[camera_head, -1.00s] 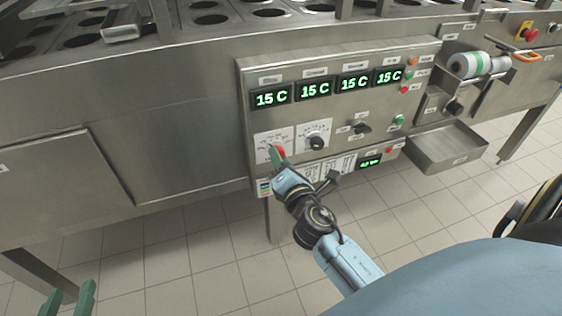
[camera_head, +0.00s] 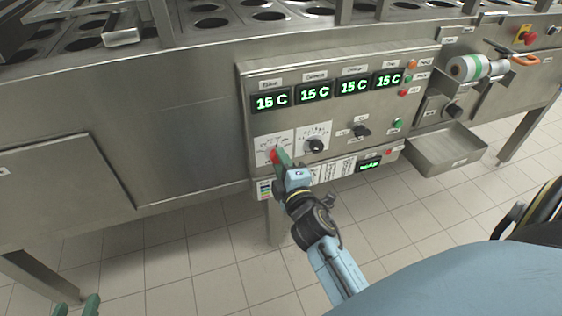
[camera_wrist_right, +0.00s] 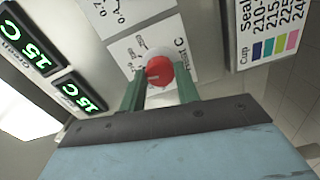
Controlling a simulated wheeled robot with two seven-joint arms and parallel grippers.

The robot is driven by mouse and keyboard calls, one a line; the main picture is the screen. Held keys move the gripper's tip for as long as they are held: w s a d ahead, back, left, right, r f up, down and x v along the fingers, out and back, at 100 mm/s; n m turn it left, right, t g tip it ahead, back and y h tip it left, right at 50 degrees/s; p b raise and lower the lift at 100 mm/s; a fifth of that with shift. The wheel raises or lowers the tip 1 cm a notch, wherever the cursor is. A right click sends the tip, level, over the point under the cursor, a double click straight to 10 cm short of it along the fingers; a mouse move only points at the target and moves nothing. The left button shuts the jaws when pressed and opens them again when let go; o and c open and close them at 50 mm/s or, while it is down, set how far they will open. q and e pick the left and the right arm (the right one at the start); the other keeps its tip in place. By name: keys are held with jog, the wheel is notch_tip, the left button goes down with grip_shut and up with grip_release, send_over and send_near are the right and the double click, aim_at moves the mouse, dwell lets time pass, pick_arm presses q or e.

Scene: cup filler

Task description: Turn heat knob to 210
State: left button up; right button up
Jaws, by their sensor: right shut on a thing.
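The red heat knob (camera_wrist_right: 158,70) sits on a white dial plate, and a small part of it shows in the head view (camera_head: 274,157) at the lower left of the control panel. My right gripper (camera_wrist_right: 160,88) has its green fingers on either side of the knob and is shut on it. In the head view the right gripper (camera_head: 282,158) covers part of the dial. The dial's numbers are too small to read. My left gripper (camera_head: 77,307) is at the bottom left edge, mostly cut off, away from the panel.
Several green displays (camera_head: 271,101) on the panel read 15 C. A black knob (camera_head: 316,145) sits right of the heat dial. A colour label (camera_wrist_right: 275,30) starting with "Seal" is beside it. A metal tray (camera_head: 445,150) juts out at right.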

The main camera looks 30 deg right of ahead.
pick_arm(q)
jog(key=shift+s+a+f, duration=0.15)
jog(key=shift+s+f, duration=0.05)
jog(key=shift+f, duration=0.15)
pick_arm(e)
jog(key=shift+m, duration=0.3)
pick_arm(q)
jog(key=shift+g, duration=0.3)
pick_arm(e)
jog(key=o, duration=1)
